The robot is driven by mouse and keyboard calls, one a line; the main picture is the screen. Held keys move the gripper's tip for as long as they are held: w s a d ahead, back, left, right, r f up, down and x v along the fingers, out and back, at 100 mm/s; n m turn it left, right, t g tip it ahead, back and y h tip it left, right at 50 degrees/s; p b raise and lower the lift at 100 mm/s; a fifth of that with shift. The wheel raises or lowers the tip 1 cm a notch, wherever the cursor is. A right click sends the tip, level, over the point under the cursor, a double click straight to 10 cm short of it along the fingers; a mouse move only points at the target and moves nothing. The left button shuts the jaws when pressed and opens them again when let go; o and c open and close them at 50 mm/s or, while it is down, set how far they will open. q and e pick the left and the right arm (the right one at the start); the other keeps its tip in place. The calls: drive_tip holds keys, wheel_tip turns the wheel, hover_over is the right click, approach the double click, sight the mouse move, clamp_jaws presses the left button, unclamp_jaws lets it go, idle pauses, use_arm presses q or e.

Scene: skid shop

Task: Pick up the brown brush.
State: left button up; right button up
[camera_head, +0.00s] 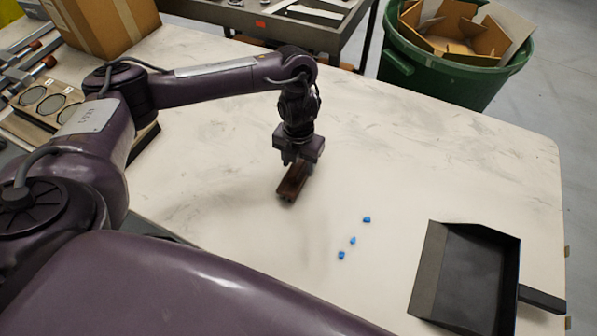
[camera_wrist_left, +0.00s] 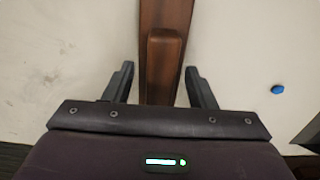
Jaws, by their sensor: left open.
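The brown brush (camera_head: 293,181) lies on the pale tabletop, left of the blue bits. My left gripper (camera_head: 298,160) is directly over its far end, pointing down. In the left wrist view the brush (camera_wrist_left: 165,50) runs lengthwise between the two fingers of the gripper (camera_wrist_left: 158,82). The fingers are open, with a gap on each side of the brush's raised handle. The brush's bristles are hidden underneath. My right gripper does not show.
Three small blue bits (camera_head: 353,240) lie on the table (camera_head: 440,150). A dark dustpan (camera_head: 468,275) sits at the right. A cardboard box (camera_head: 103,22) and a tray with round discs (camera_head: 50,104) are at the left. A green bin (camera_head: 440,75) stands beyond the table.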

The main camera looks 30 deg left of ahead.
sight(299, 162)
use_arm(q)
clamp_jaws()
drive_tip(key=shift+r, duration=0.15)
wheel_tip(299, 162, up, 20)
drive_tip(key=p, duration=0.6)
drive_tip(key=c, duration=0.6)
unclamp_jaws()
drive_tip(key=c, duration=0.4)
